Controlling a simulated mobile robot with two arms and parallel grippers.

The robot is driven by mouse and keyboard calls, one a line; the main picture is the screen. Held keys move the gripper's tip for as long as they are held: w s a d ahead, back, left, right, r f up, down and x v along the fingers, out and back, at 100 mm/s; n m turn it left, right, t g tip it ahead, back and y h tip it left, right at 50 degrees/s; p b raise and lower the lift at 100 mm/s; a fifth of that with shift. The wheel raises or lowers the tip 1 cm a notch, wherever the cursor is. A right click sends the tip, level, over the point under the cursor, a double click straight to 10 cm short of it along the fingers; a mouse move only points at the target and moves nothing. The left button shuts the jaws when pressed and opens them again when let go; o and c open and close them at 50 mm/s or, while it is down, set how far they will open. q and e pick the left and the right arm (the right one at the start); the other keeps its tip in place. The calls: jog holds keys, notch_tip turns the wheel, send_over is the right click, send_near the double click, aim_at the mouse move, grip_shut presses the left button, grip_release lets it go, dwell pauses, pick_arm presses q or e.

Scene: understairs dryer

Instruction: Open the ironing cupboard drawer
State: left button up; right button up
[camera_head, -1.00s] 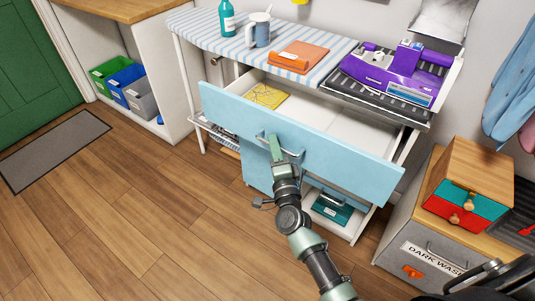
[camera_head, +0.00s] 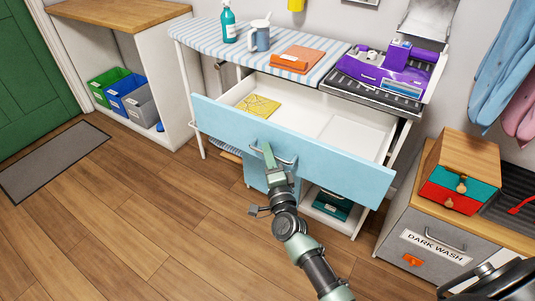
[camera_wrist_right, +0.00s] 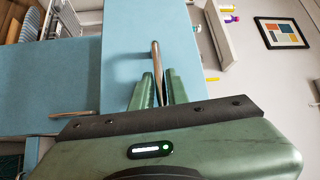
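The ironing cupboard drawer has a wide light-blue front (camera_head: 345,165) and stands pulled well out, with its white inside showing. A folded yellow cloth (camera_head: 258,105) lies in its left part. My right gripper (camera_head: 269,155) is at the metal bar handle (camera_head: 287,160) on the drawer front. In the right wrist view the green fingers (camera_wrist_right: 159,88) stand on either side of the handle bar (camera_wrist_right: 156,62) and appear shut on it. My left gripper is not in view.
A striped ironing board top (camera_head: 215,35) with bottle, mug and orange cloth is above the drawer. A grey DARK WASH bin (camera_head: 428,245) stands close on the right. Wooden floor is open at left and front.

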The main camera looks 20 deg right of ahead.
jog(key=shift+s, duration=0.1)
jog(key=shift+s+f, duration=0.15)
jog(key=shift+s, duration=0.15)
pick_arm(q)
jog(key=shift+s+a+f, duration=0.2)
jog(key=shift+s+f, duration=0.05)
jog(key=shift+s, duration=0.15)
pick_arm(e)
jog(key=s, duration=0.7)
jog(key=shift+a+f, duration=0.4)
jog(key=shift+a, duration=0.05)
